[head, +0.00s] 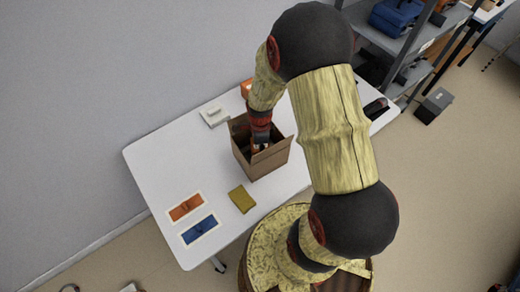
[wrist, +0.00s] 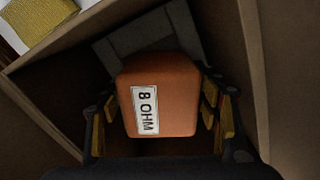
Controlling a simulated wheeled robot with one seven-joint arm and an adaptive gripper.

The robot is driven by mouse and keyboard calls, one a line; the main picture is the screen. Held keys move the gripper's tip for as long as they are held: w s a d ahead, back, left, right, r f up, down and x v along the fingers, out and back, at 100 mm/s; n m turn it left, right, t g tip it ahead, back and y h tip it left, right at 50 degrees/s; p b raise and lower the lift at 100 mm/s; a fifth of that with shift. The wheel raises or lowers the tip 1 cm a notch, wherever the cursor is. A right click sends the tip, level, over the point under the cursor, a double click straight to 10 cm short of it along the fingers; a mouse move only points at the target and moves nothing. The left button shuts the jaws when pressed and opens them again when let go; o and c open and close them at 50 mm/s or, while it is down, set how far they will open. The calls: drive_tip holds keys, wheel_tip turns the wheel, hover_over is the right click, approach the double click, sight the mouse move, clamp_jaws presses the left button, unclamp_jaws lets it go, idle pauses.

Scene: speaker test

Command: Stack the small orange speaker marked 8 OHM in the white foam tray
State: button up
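The orange speaker marked 8 OHM (wrist: 172,92) is inside the open cardboard box (head: 268,164) in the wrist view. Its white label faces my camera. My gripper (wrist: 160,112) reaches down into the box, with a finger on each side of the speaker. The fingers are very close to its sides; I cannot tell whether they touch or grip it. In the head view, my gripper (head: 260,144) is at the box opening and the speaker is hidden. A small white item (head: 214,114) behind the box may be the foam tray, but its shape is unclear.
The white table (head: 150,160) also carries an orange panel (head: 185,207) and a blue panel (head: 199,229), both white-edged. A yellow pad (head: 242,199) lies before the box. Another orange item (head: 246,87) is behind it. Box walls surround my fingers closely.

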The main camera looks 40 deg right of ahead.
drive_tip(key=shift+o, duration=0.8)
wheel_tip(320, 180, up, 12)
drive_tip(key=p, duration=0.3)
drive_tip(key=shift+r, duration=0.25)
drive_tip(key=s+a+r+n+t, duration=0.25)
drive_tip(key=r+n, duration=0.35)
drive_tip(key=r, duration=0.3)
drive_tip(key=s+a+r+n+t, duration=0.1)
drive_tip(key=a+r+n, duration=0.4)
drive_tip(key=r, duration=0.4)
drive_tip(key=s+a+r+n+t, duration=0.2)
drive_tip(key=s+a+r+n, duration=0.2)
drive_tip(key=s+r+n, duration=0.4)
drive_tip(key=r+n, duration=0.1)
drive_tip(key=n, duration=0.3)
drive_tip(key=shift+s+a+r, duration=0.25)
drive_tip(key=shift+s+r, duration=0.05)
drive_tip(key=shift+s, duration=0.1)
drive_tip(key=shift+f, duration=0.1)
drive_tip(key=shift+c, duration=1)
